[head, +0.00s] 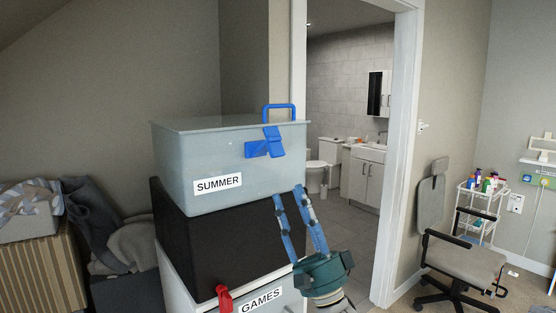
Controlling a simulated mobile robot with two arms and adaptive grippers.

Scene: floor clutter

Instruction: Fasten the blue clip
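The blue clip (272,141) is on the upper right of the front of the grey-blue SUMMER box (182,156), just below its lid edge. Its flap stands tilted, with a flat blue part beside it on the box wall. A blue loop handle (279,107) stands up above the lid, right over the clip. My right gripper (289,191) has a teal body and blue fingers. It points up below the clip, in front of the boxes. Its fingers are apart with nothing between them, and it does not touch the clip. My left gripper is not in view.
The SUMMER box sits on a black box (205,245), which sits on a white GAMES box (292,298) with a red clip (225,298). A doorway opens behind on the right. An office chair (462,255) and a trolley (478,203) stand at right. Dark cloth (88,215) lies at left.

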